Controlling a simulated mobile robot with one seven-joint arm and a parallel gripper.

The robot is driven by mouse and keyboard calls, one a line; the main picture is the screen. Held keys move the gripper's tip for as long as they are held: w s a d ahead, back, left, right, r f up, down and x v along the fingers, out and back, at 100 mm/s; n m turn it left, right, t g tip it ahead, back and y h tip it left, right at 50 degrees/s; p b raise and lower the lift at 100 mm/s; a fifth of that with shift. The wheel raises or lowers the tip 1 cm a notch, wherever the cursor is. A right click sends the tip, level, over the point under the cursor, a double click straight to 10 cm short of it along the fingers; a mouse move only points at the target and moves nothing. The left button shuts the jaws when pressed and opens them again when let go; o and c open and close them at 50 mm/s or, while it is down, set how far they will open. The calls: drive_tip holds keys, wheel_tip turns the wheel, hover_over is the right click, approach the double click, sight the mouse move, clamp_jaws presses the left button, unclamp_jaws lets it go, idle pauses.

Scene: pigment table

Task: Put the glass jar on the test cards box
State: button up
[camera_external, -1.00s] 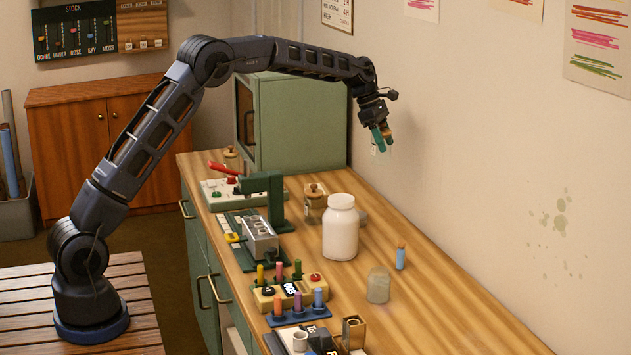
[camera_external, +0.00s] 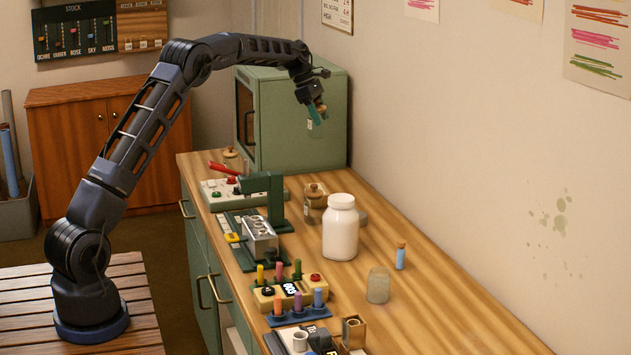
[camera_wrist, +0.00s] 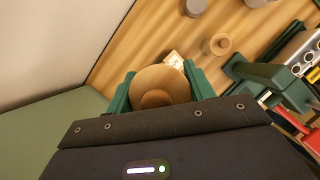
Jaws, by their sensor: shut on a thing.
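My gripper (camera_external: 316,114) is raised in front of the upper part of the green cabinet and is shut on a small glass jar (camera_external: 317,127) with a round wooden lid. In the wrist view my gripper's green fingers (camera_wrist: 160,85) sit on both sides of the lid (camera_wrist: 160,88), which hides most of the jar; a pale label shows beyond it. A similar lidded jar (camera_external: 314,200) stands on the table, and another lid shows behind the red-handled device. I cannot tell for certain which thing is the test cards box; a small tan open box (camera_external: 353,333) stands at the near end.
The green cabinet (camera_external: 300,125) stands close to my gripper at the table's far end. A white bottle (camera_external: 340,228), a cloudy glass container (camera_external: 378,285), a blue corked vial (camera_external: 400,257) and a green press (camera_external: 265,190) stand on the table. The right side of the table is mostly clear.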

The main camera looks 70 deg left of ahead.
wheel_tip(320, 180, down, 18)
drive_tip(key=shift+r, duration=0.1)
idle(0.5)
drive_tip(key=o, duration=1.1)
drive_tip(key=shift+v, duration=6)
drive_tip(key=shift+d+r, duration=0.1)
